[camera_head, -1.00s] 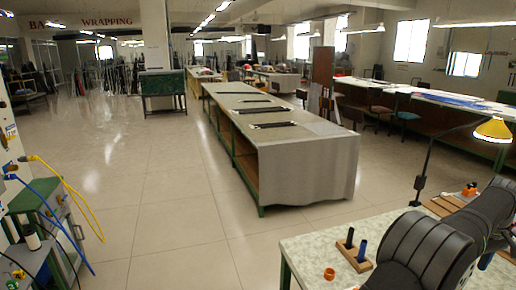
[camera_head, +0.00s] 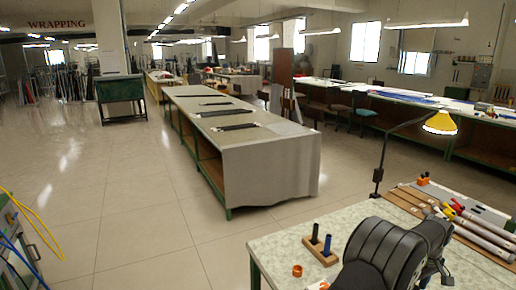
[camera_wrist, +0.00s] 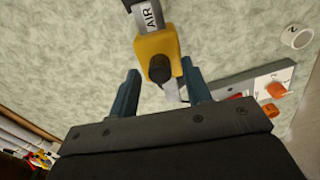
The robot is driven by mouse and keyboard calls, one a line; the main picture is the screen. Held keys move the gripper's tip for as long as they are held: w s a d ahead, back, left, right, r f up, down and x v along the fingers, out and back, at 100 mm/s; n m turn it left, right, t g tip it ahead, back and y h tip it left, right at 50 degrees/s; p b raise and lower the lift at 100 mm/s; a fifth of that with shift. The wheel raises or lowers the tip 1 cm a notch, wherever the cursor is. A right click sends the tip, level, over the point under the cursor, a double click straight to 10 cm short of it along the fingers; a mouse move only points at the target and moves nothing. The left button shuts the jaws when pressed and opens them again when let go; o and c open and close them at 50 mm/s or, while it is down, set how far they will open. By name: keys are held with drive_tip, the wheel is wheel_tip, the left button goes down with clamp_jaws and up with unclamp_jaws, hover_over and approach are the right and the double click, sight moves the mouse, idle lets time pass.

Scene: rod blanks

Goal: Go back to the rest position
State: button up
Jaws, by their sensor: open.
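My gripper (camera_wrist: 160,72) shows in the wrist view with its two blue-grey fingers apart. A yellow block with a dark rounded stub and a tag reading "AIR" (camera_wrist: 157,48) lies beyond and between the fingers in the picture; I see no finger closed on it. In the head view my black arm bends over the table at the lower right, and the fingers cannot be made out there. Several grey rods with coloured ends (camera_head: 482,236) lie on a brown rack at the right of the table; some also show at the lower left of the wrist view (camera_wrist: 38,158).
The pale table (camera_head: 285,246) carries a wooden block (camera_head: 322,250) with two upright pegs, an orange ring (camera_head: 297,270) and a yellow lamp (camera_head: 440,122). The wrist view shows a white ring (camera_wrist: 297,37) and orange pieces (camera_wrist: 276,90). A long grey-covered bench (camera_head: 265,168) stands across open floor.

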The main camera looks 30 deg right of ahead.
drive_tip(key=shift+r, duration=0.15)
wheel_tip(320, 180, up, 17)
wheel_tip(320, 180, down, 17)
drive_tip(key=shift+f, duration=0.15)
drive_tip(key=shift+w+a+m, duration=0.15)
drive_tip(key=shift+a+m, duration=0.4)
drive_tip(key=shift+m, duration=0.15)
